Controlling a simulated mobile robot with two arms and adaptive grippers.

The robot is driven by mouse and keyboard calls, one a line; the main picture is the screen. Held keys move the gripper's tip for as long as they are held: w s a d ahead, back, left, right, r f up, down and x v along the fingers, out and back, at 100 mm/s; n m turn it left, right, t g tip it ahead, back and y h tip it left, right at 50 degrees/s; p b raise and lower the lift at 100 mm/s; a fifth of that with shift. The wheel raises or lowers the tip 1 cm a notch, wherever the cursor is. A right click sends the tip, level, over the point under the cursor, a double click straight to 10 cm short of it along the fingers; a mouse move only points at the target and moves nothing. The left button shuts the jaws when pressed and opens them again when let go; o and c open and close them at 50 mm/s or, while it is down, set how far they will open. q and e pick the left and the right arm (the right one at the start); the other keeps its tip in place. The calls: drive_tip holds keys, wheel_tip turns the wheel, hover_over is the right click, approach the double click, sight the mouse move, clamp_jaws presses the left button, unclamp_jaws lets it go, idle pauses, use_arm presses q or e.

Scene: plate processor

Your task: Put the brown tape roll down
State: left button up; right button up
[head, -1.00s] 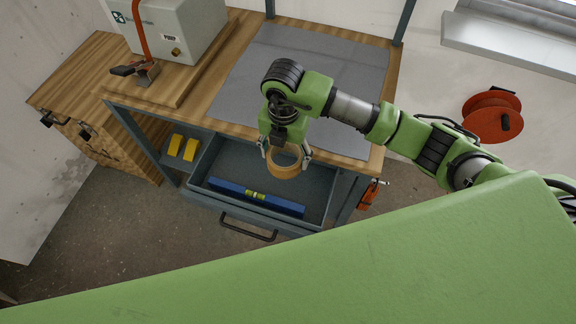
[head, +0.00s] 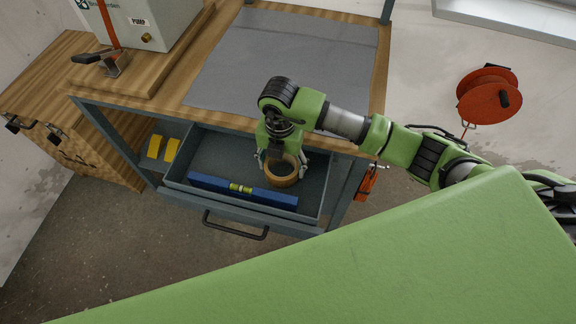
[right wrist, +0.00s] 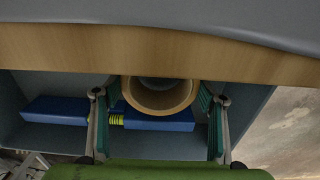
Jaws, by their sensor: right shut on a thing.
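The brown tape roll (head: 284,181) is in the open drawer's right half, behind the blue spirit level (head: 215,185). My right gripper (head: 281,170) points down and is shut on the roll, with a finger on either side. In the right wrist view the roll (right wrist: 160,104) shows between the two fingers (right wrist: 158,120), with the level (right wrist: 60,110) beyond. I cannot tell whether the roll touches the drawer floor. My left gripper is not in view.
The grey drawer (head: 205,150) has its walls close around the gripper, and the bench edge (head: 335,142) lies just behind. Yellow blocks (head: 163,148) sit on a shelf to the left. An orange tool (head: 366,180) hangs at the right.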

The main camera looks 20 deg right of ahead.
drive_tip(key=shift+d, duration=1.05)
drive_tip(key=shift+a+f+b, duration=0.15)
drive_tip(key=shift+f+b, duration=0.45)
drive_tip(key=shift+f, duration=0.05)
drive_tip(key=shift+w, duration=0.1)
drive_tip(key=o, duration=0.8)
drive_tip(key=shift+f, duration=0.1)
drive_tip(key=shift+c, duration=0.2)
drive_tip(key=o, duration=0.4)
drive_tip(key=shift+o, duration=0.2)
